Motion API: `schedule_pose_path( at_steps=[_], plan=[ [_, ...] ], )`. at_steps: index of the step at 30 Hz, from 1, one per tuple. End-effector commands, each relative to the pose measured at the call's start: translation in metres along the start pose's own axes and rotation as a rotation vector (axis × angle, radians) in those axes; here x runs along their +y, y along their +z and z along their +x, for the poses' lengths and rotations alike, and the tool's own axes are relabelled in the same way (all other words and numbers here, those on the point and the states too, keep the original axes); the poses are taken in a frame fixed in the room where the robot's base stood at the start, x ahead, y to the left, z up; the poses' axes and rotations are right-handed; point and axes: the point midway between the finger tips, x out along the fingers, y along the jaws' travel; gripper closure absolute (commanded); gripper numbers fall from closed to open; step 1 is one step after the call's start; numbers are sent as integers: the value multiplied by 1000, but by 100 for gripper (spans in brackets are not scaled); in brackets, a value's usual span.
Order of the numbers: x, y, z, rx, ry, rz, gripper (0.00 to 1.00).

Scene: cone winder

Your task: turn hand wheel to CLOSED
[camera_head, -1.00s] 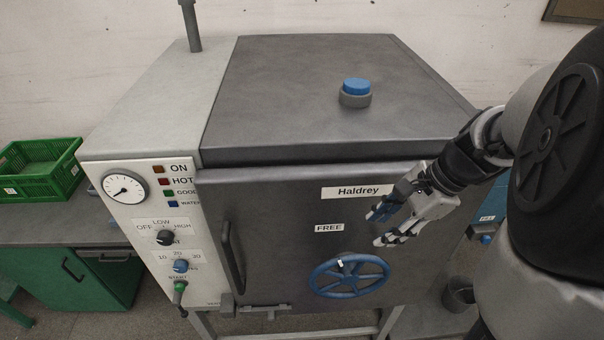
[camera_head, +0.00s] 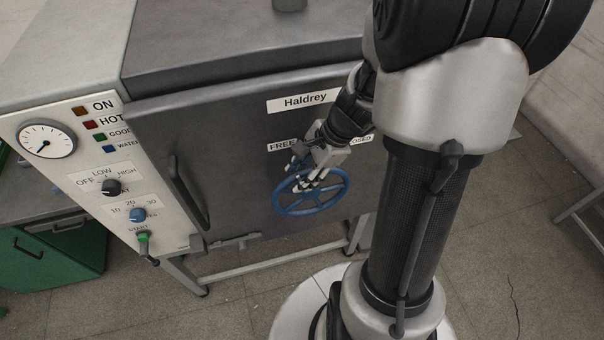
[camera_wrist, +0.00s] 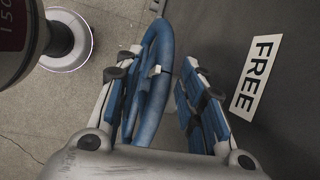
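The blue spoked hand wheel (camera_head: 338,200) is on the front of the dark door. In the wrist view its rim (camera_wrist: 160,45) runs between the two fingers, with a small white mark (camera_wrist: 155,71) on it. My gripper (camera_head: 303,178) is at the wheel's upper part. In the wrist view my gripper (camera_wrist: 162,65) is open around the rim; a gap shows on the right finger's side, and the left finger is close to the rim. The FREE label (camera_head: 281,146) is above the wheel; the CLOSED label (camera_head: 363,139) is partly hidden by my arm.
The door has a long handle (camera_head: 188,192) at left and a latch (camera_head: 236,241) below. The control panel (camera_head: 85,155) with gauge and knobs is further left. A green cabinet (camera_head: 60,262) stands at lower left. The floor (camera_head: 520,240) at right is mostly clear.

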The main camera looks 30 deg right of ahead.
Motion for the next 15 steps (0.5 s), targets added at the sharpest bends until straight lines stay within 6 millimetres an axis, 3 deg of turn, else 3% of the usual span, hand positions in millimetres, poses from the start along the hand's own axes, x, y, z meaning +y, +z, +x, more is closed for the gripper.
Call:
schedule_pose_path(
  at_steps=[8, 15],
  plan=[
    [0, 0, 1, 0, 0, 0, 64],
    [0, 0, 1, 0, 0, 0, 79]
  ],
)
